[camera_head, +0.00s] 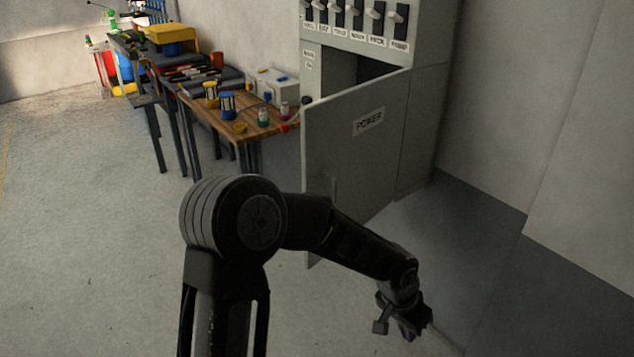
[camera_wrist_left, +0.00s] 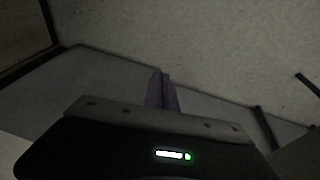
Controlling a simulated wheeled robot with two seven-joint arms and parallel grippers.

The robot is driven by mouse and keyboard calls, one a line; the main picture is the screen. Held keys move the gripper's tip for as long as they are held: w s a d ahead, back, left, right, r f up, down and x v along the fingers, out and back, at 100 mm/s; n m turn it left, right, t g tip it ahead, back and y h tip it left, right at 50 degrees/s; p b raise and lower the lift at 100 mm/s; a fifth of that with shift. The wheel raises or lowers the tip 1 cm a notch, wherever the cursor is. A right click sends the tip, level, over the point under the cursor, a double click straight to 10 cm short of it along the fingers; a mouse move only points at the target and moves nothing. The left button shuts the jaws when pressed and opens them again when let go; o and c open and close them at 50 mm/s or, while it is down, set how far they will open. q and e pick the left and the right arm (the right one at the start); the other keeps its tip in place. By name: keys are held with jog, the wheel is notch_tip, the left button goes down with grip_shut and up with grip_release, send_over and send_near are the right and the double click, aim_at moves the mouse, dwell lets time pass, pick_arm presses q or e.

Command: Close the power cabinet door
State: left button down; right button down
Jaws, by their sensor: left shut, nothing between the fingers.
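The power cabinet (camera_head: 425,100) is tall and grey. Its door (camera_head: 365,150), marked POWER, stands open, with its free edge on the left and a dark opening showing above its top edge. My left arm crosses in front of the lower part of the door. My left gripper (camera_head: 405,320) is low on the right, in front of the door and apart from it in the picture. In the left wrist view the gripper's fingers (camera_wrist_left: 162,92) are together and empty, over grey floor. My right gripper is not in view.
A row of labelled switches (camera_head: 355,20) is above the door. A wooden workbench (camera_head: 245,130) with spools, bottles and a white box stands left of the cabinet. Grey walls bound the right side. The floor at left (camera_head: 80,220) is clear.

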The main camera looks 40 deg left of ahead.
pick_arm(q)
jog(key=w+a+r+t+y, duration=0.15)
jog(key=a+r, duration=0.35)
jog(key=r, duration=0.5)
jog(key=w+a+r+y, duration=0.25)
jog(key=a+r, duration=0.25)
jog(key=r, duration=0.4)
jog(key=s+a+r+n+y, duration=0.1)
jog(key=s+a+r, duration=0.1)
jog(key=a+r, duration=0.3)
jog(key=s+a+r+n+y, duration=0.2)
jog(key=a+r, duration=0.2)
jog(key=r, duration=0.8)
jog(key=shift+s+a+t, duration=0.3)
jog(key=shift+a+t, duration=0.1)
jog(key=shift+t, duration=0.05)
jog(key=shift+f, duration=0.1)
jog(key=p, duration=0.2)
send_near(314, 183)
notch_tip(314, 183, down, 4)
jog(key=w, duration=0.2)
jog(key=shift+a, duration=0.9)
